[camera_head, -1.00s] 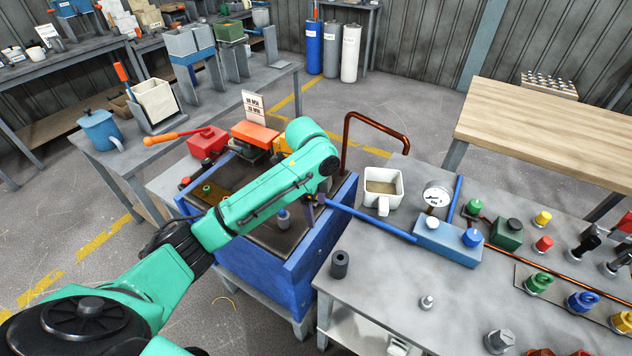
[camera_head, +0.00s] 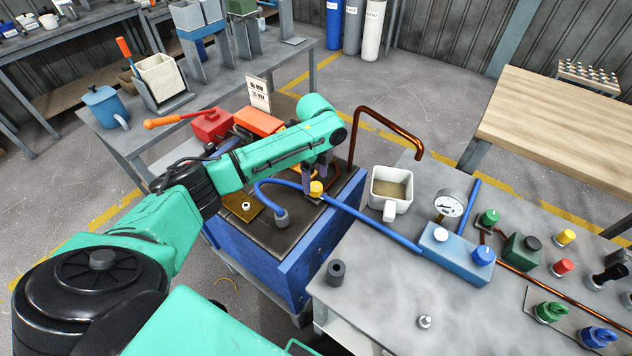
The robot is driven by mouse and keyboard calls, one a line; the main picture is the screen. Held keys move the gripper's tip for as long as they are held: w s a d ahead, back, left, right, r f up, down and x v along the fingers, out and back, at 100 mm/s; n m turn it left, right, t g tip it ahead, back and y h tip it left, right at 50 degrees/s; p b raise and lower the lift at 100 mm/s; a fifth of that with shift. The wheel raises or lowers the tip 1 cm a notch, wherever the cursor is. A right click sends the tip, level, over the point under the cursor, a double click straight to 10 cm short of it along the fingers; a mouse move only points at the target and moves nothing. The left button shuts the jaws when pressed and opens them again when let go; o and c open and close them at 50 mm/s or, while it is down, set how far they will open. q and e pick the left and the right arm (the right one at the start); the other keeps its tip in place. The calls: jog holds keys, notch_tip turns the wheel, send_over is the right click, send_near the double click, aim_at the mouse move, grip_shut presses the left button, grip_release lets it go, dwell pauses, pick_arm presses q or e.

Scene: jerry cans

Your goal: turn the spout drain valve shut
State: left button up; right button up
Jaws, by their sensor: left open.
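My right gripper is out of view.
A blue hose (camera_head: 370,224) crosses from the cabinet to a blue block (camera_head: 455,258) with a gauge (camera_head: 449,204). A red box (camera_head: 211,124) with an orange-tipped lever and a white sign (camera_head: 258,93) stand behind my arm. The grey bench (camera_head: 385,285) has free room in front.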

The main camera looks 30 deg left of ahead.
aim_at(316, 190)
pick_arm(q)
notch_tip(316, 190, down, 2)
jog(key=shift+f, duration=0.25)
jog(key=shift+s+f, duration=0.1)
jog(key=c, duration=0.4)
grip_shut()
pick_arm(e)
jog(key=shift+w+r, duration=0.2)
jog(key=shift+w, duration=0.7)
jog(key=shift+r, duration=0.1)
